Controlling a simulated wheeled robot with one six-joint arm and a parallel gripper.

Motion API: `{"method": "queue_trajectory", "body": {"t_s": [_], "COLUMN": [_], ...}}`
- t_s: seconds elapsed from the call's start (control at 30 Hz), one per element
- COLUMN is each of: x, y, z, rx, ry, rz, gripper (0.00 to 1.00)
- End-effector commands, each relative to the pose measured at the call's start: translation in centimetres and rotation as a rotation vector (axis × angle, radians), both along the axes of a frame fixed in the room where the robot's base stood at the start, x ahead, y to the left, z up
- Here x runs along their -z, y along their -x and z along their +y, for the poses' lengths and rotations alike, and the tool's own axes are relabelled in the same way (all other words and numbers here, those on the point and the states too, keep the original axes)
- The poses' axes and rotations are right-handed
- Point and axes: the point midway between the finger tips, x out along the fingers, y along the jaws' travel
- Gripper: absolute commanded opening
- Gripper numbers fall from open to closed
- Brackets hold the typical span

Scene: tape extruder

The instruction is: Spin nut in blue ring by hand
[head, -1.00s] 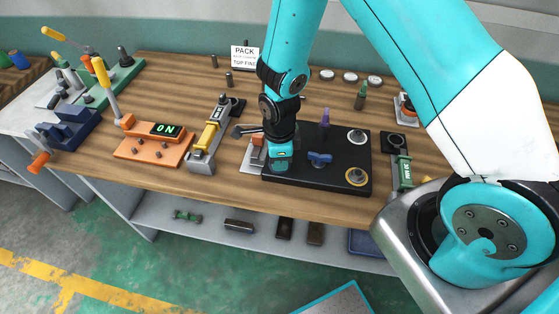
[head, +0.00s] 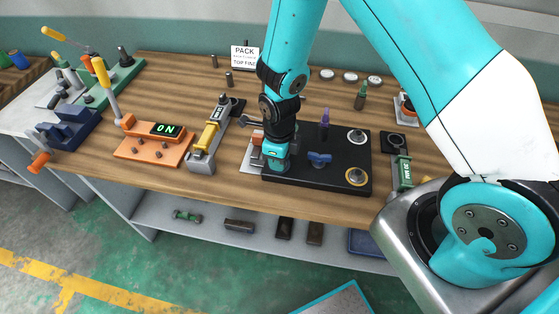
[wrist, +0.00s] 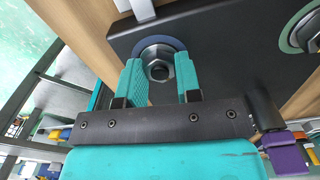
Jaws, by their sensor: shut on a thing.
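The nut (wrist: 159,70) is a grey hex nut on a stud, inside the blue ring (wrist: 150,46) on a black plate (wrist: 215,30). In the wrist view my gripper (wrist: 160,72) has one teal finger on each side of the nut and is shut on it. In the head view my gripper (head: 275,165) points down at the left front corner of the black plate (head: 335,188). It hides the nut and blue ring there.
The plate also carries a yellow-ringed nut (head: 356,177), a pale-ringed nut (head: 357,136), a blue knob (head: 320,160) and a purple upright handle (head: 324,120). A grey clamp with a yellow block (head: 207,137) stands left. A green fixture (head: 405,172) stands right.

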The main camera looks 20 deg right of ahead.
Motion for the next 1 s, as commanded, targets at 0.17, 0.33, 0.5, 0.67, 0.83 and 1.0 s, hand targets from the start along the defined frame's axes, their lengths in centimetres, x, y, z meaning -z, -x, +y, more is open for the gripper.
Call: {"method": "queue_trajectory", "body": {"t_s": [0.17, 0.33, 0.5, 0.67, 0.83, 1.0], "x": [0.0, 0.0, 0.0, 0.0, 0.01, 0.0], "y": [0.01, 0.0, 0.01, 0.01, 0.01, 0.01], "z": [0.01, 0.0, -0.01, 0.0, 0.01, 0.01], "rx": [0.166, 0.181, 0.22, 0.387, 0.403, 0.402], "ry": [0.0, 0.0, 0.0, 0.0, 0.0, 0.0], "rz": [0.0, 0.0, 0.0, 0.0, 0.0, 0.0], "gripper": [0.0, 0.0, 0.0, 0.0, 0.62, 0.62]}}
